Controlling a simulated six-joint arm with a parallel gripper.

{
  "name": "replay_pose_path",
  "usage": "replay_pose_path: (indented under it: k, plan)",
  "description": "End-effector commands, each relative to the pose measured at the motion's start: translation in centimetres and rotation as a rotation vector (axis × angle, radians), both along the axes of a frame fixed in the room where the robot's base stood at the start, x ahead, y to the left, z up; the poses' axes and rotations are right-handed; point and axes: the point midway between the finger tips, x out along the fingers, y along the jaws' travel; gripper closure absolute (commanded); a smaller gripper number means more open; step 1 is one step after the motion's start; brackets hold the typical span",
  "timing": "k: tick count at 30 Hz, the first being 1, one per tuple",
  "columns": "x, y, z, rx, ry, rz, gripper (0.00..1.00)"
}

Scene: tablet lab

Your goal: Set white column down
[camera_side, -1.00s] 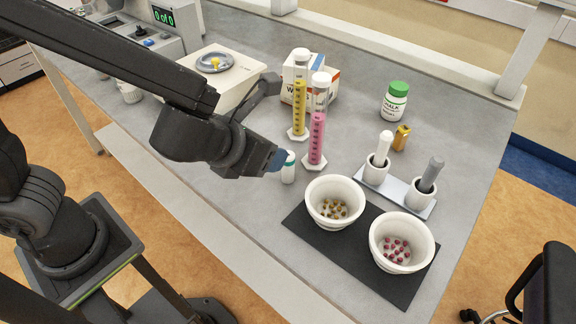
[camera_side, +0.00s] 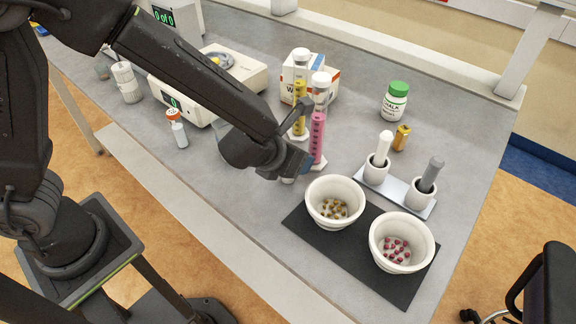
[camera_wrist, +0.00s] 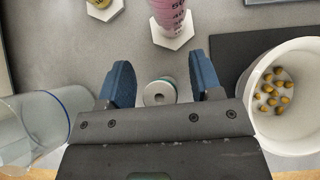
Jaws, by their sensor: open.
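A small white column (camera_wrist: 160,93) with a teal band and a round hole in its top appears between my two blue fingers in the wrist view. My gripper (camera_wrist: 161,82) is open, with a gap on each side of the column. In the side view my gripper (camera_side: 300,164) is low over the bench, left of the pink cylinder. It hides nearly all of the column there. I cannot tell how far down the fingers reach beside the column.
The pink graduated cylinder (camera_side: 317,138) stands close beyond my gripper, with a yellow one (camera_side: 299,95) behind. A white bowl of yellow-brown pieces (camera_side: 336,182) is close on the right, on a black mat (camera_side: 300,222). A clear beaker (camera_wrist: 45,125) is at left in the wrist view.

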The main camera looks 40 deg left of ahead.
Motion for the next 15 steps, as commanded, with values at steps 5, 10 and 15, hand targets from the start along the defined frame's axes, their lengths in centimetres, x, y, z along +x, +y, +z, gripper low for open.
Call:
replay_pose_path:
  k: [5, 10, 15]
  plan:
    - [0.11, 0.0, -0.06, -0.001, -0.001, 0.001, 0.41]
    - [0.09, 0.01, -0.05, -0.001, -0.001, 0.001, 0.52]
    - [0.08, 0.01, -0.05, -0.001, 0.0, 0.001, 0.68]
